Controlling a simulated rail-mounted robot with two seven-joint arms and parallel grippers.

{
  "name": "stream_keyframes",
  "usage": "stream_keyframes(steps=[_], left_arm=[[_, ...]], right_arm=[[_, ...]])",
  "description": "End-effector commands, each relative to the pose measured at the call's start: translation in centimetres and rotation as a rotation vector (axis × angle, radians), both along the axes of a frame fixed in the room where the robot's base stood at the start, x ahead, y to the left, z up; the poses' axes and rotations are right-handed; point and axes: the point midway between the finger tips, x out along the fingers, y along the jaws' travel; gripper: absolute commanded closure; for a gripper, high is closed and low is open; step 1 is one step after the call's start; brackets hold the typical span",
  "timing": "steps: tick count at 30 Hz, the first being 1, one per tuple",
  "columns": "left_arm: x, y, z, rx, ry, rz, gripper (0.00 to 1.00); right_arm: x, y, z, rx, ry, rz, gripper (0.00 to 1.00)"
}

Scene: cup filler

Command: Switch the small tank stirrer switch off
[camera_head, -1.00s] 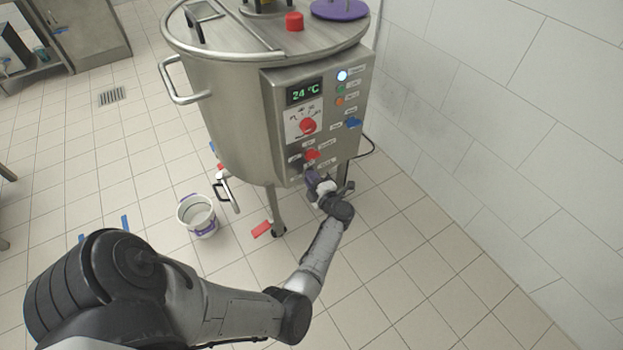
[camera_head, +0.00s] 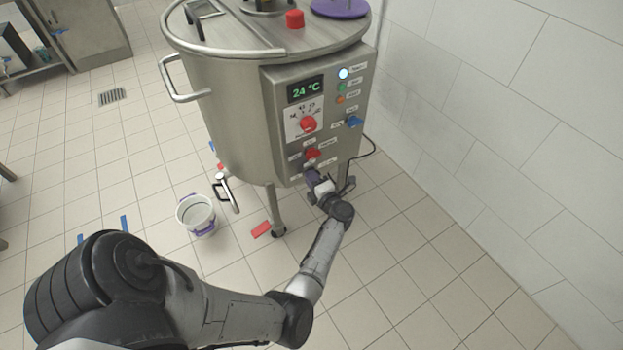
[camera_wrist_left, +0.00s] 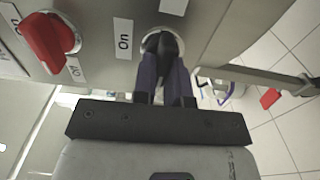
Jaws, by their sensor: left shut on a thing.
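The steel tank (camera_head: 232,130) has a control panel (camera_head: 283,105) on its front right face. My left gripper (camera_head: 311,176) is at the panel's bottom edge, below a red switch (camera_head: 312,154). In the left wrist view, my left gripper's purple fingers (camera_wrist_left: 161,62) are shut on a dark switch knob (camera_wrist_left: 160,42) on the panel. A label "On" (camera_wrist_left: 123,38) is beside that knob, and the red switch (camera_wrist_left: 45,40) is further left. The fingers hide most of the dark knob, and I cannot read its name label. My right gripper is not in view.
A larger red knob (camera_head: 308,124) and a blue switch (camera_head: 354,122) sit higher on the panel, below a "24 °C" display (camera_head: 305,89). A white bucket (camera_head: 196,214) stands on the floor left of the tank. A tiled wall (camera_head: 500,130) is at the right.

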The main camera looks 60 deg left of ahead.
Motion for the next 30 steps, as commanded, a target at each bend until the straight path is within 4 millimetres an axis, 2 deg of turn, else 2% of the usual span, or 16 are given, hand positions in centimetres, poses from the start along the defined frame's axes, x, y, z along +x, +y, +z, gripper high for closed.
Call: stream_keyframes(steps=[4, 5, 12, 23, 30], left_arm=[[0.03, -0.04, -0.04, -0.002, -0.003, -0.001, 1.0], [0.03, -0.04, -0.04, -0.002, -0.003, -0.001, 0.85], [0.02, -0.02, -0.02, -0.001, -0.002, -0.001, 0.62], [0.03, -0.12, 0.0, -0.001, -0.001, -0.001, 0.62], [0.19, -0.98, 0.04, -0.001, 0.0, -0.003, 0.62]], right_arm=[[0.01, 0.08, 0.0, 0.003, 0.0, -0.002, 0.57], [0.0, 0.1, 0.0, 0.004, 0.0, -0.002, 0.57], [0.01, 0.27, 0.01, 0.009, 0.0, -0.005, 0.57], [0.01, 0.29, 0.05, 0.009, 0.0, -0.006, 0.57], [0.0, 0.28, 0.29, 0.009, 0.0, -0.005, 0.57]])
